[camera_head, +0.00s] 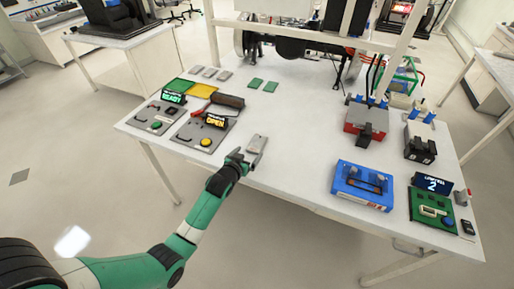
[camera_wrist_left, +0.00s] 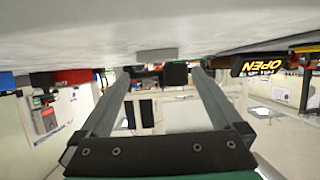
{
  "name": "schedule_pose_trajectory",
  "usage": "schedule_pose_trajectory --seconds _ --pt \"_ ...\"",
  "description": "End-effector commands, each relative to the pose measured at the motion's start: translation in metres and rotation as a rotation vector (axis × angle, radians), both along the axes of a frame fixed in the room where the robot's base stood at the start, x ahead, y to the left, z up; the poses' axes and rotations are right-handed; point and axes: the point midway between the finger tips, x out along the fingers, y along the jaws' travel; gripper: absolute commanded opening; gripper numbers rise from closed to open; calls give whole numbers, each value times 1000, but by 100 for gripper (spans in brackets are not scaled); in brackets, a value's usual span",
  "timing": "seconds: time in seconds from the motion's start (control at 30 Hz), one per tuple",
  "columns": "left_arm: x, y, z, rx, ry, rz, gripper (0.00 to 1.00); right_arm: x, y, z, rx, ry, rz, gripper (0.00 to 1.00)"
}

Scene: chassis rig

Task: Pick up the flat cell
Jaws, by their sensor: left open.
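A small flat grey cell (camera_head: 257,143) lies on the white table near its front edge, just beyond my left gripper (camera_head: 243,158). In the left wrist view, the picture is upside down, and a grey block (camera_wrist_left: 157,55) that looks like this cell sits on the tabletop. It lies ahead of and between the two fingers of my left gripper (camera_wrist_left: 160,72). The fingers are spread with nothing between them. Whether a finger touches the cell is not clear. My right gripper is not in view.
A panel with a lit OPEN sign (camera_head: 215,120) stands left of the cell. Several grey and green flat pieces (camera_head: 263,85) lie farther back. A blue box (camera_head: 362,186) and red device (camera_head: 366,118) stand right. The table (camera_head: 300,130) is clear between.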

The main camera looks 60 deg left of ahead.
Motion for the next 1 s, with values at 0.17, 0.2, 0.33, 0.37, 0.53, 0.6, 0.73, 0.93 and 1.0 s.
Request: schedule_pose_trajectory --seconds 0.17,0.2,0.33,0.37,0.53,0.6,0.73,0.93,1.0 --pt "11 9 -7 -1 1 0 100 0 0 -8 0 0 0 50" --pt "11 9 -6 -1 1 0 100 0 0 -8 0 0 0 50" --pt "19 15 -10 1 -1 0 100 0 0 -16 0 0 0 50" --pt "23 18 -13 1 -1 0 100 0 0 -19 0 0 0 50" --pt "44 35 -22 1 -1 0 100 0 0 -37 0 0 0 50" --pt "49 39 -23 0 0 0 100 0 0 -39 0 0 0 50" --pt "50 40 -21 -1 1 0 100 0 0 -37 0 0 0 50" --pt "50 40 -21 -1 1 0 84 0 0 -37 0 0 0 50" --pt "50 40 -21 -1 1 0 71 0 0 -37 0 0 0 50"
